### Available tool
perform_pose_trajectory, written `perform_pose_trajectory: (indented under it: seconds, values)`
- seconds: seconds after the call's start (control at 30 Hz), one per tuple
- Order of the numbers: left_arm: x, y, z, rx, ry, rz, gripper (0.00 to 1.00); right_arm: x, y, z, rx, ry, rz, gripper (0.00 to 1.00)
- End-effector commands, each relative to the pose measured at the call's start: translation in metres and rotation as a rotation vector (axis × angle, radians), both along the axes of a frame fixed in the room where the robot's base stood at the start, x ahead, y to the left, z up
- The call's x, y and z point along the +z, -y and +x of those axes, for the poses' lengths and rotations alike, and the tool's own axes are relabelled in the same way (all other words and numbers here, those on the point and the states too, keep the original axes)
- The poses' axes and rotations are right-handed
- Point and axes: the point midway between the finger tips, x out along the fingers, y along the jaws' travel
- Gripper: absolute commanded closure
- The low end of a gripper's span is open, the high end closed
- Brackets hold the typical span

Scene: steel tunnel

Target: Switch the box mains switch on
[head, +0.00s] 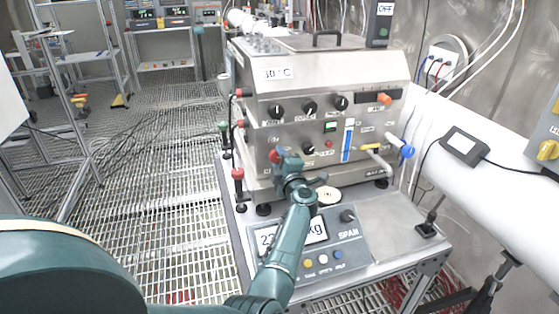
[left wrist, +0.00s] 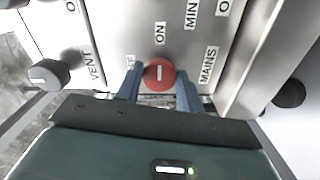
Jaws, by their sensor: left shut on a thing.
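The mains switch is a red round knob (left wrist: 160,74) with a white bar across its face, on the steel box (head: 325,100). In the head view the left gripper (head: 284,160) is at the box's lower front, covering part of the knob.
A scale with a display and SPAN knob (head: 347,215) stands below my forearm. A yellow-handled valve (head: 375,150) and blue knob (head: 407,152) are at the right of the box. A white pipe (head: 490,170) runs along the right. Grating floor (head: 150,200) is open at left.

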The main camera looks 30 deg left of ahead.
Motion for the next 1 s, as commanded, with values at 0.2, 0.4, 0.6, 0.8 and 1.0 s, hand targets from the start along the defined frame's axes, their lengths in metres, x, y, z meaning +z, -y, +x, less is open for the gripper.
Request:
perform_pose_trajectory:
  seconds: [0.2, 0.4, 0.6, 0.8, 1.0]
  values:
    - [0.0009, -0.0002, 0.0002, 0.000, -0.003, 0.005, 0.85, 0.0004, 0.0001, 0.0001, 0.000, 0.001, 0.000, 0.64]
    - [0.0008, -0.0002, 0.0002, 0.000, -0.001, 0.003, 0.50, 0.0005, 0.0002, 0.0002, 0.000, 0.001, 0.000, 0.64]
    - [0.0005, -0.0002, 0.0001, 0.000, -0.001, 0.002, 0.41, 0.0007, 0.0002, 0.0002, -0.001, 0.001, 0.000, 0.64]
    - [0.0002, 0.0003, 0.0001, 0.000, 0.000, 0.001, 0.41, 0.0006, 0.0003, 0.0002, -0.001, 0.001, 0.000, 0.64]
    - [0.0001, 0.0049, 0.0005, -0.001, 0.000, 0.001, 0.41, 0.0008, 0.0000, 0.0003, -0.001, 0.001, 0.000, 0.64]
